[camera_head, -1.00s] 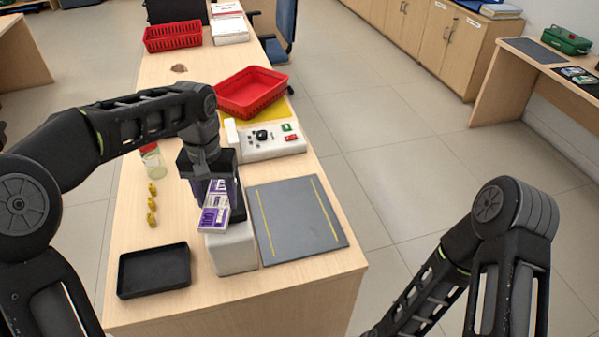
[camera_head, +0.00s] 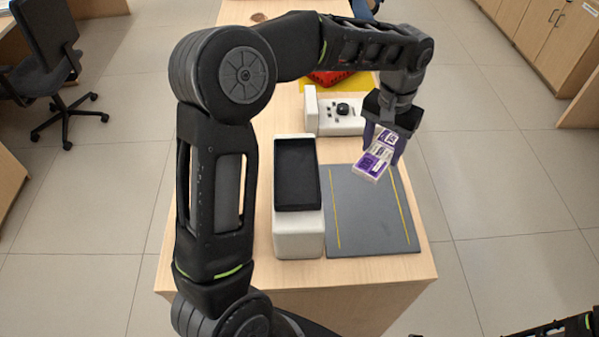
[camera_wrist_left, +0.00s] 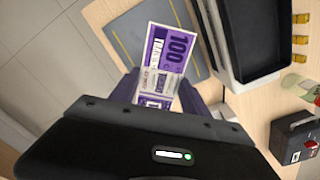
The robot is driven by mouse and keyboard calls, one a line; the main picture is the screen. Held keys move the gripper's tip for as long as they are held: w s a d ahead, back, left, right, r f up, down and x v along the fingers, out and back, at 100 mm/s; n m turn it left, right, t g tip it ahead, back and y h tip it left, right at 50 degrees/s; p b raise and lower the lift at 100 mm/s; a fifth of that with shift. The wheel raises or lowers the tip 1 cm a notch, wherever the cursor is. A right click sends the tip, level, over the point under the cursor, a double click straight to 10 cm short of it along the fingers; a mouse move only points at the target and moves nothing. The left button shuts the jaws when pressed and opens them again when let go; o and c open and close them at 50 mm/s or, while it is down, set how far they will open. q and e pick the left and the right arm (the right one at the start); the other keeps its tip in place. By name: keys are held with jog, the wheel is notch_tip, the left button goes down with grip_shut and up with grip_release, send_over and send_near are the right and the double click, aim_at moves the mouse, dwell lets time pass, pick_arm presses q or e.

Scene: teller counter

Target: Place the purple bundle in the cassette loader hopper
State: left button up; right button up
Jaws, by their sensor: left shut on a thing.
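The purple bundle (camera_head: 371,166), a strapped stack of notes marked 100, is held between the fingers of my left gripper (camera_head: 386,145). It hangs tilted over the far right part of the grey mat. In the left wrist view the bundle (camera_wrist_left: 166,55) sticks out from between the fingers, over the mat. The cassette loader, a white block with a black open-topped hopper (camera_head: 297,175), stands to the left of the mat, apart from the bundle. The hopper (camera_wrist_left: 262,45) also shows at the right in the left wrist view and looks empty. My right gripper is out of view.
The grey mat (camera_head: 365,225) with yellow lines lies right of the loader. A white device with a black knob (camera_head: 340,115) stands behind the mat. A red basket (camera_head: 330,78) is partly hidden behind my left arm.

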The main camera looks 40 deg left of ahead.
pick_arm(q)
jog(key=s+a+r+n+b, duration=0.1)
jog(key=s+a+r+n, duration=0.3)
jog(key=s+a+n, duration=0.4)
jog(key=s+a, duration=0.3)
jog(key=a, duration=0.4)
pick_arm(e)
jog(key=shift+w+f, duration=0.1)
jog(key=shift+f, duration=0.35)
pick_arm(q)
jog(key=shift+s+a, duration=0.1)
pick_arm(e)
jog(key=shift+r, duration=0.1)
